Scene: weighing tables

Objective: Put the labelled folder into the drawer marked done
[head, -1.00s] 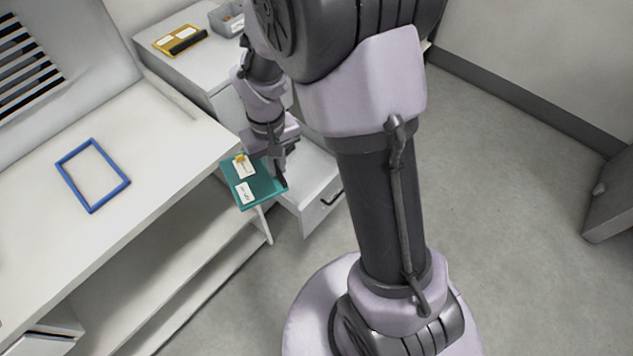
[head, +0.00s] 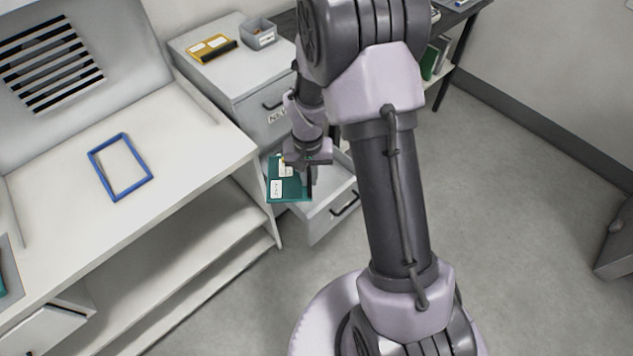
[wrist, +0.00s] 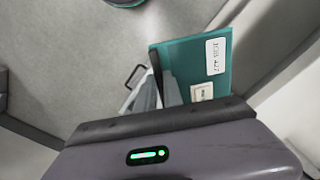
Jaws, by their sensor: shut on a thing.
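The teal folder (head: 290,190) has white labels, and in the wrist view the folder (wrist: 188,58) shows one that seems to read "JOB 427". My gripper (head: 308,184) is shut on the folder, and one dark finger of the gripper (wrist: 157,78) shows against it in the wrist view. The folder is held at the left side of an open lower drawer (head: 345,208) of the grey cabinet (head: 240,85). It overlaps the drawer in the picture; its height above the drawer is hard to judge. The mark on the open drawer is not visible. The closed upper drawer (head: 268,112) has a partly hidden label.
A white table (head: 190,140) with a blue frame (head: 121,167) on it stands to the left. A yellow-and-black item (head: 212,48) and a grey bin (head: 260,33) sit on the cabinet top. A dark shelf unit (head: 462,20) stands behind.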

